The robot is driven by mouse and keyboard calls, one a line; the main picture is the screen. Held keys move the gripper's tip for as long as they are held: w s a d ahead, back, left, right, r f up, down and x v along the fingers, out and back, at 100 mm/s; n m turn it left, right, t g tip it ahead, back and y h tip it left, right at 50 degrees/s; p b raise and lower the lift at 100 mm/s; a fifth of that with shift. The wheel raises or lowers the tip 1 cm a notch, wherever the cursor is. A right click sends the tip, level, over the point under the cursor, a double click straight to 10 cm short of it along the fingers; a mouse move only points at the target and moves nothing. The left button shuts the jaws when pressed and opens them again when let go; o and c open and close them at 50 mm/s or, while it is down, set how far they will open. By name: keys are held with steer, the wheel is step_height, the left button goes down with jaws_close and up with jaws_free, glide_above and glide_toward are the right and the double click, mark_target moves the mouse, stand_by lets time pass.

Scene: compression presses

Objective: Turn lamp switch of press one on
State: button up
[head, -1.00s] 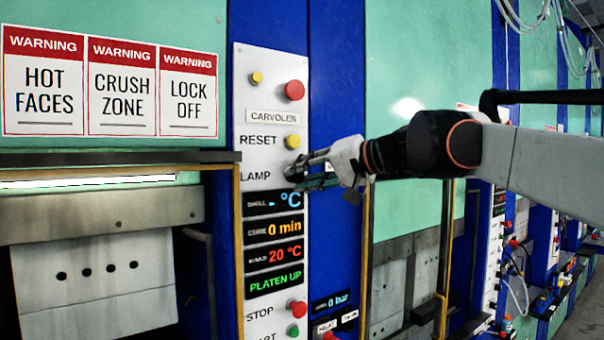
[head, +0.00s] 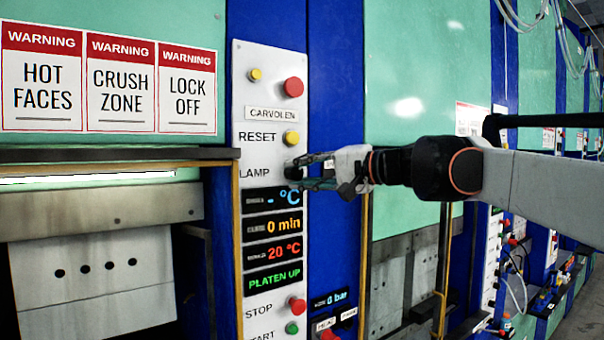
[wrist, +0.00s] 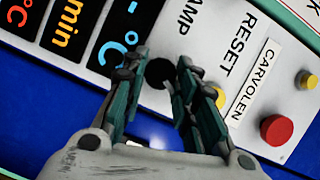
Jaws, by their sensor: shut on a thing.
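The lamp switch is a small dark knob (wrist: 160,73) beside the word LAMP on the white control panel (head: 270,58). The knob's pointer direction is hidden. A bright white strip (head: 80,178) shows in the press opening at left.
On the panel, a yellow reset button (head: 291,138) sits just above my gripper and a red button (head: 293,87) higher up. Lit displays (head: 274,253) lie just below. A red stop button (head: 297,306) is lower. Yellow rails flank the panel.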

steer(key=o, duration=1)
steer(key=shift+o, duration=0.2)
steer(key=v, duration=0.7)
steer(key=shift+d, duration=0.2)
steer(key=shift+s, duration=0.1)
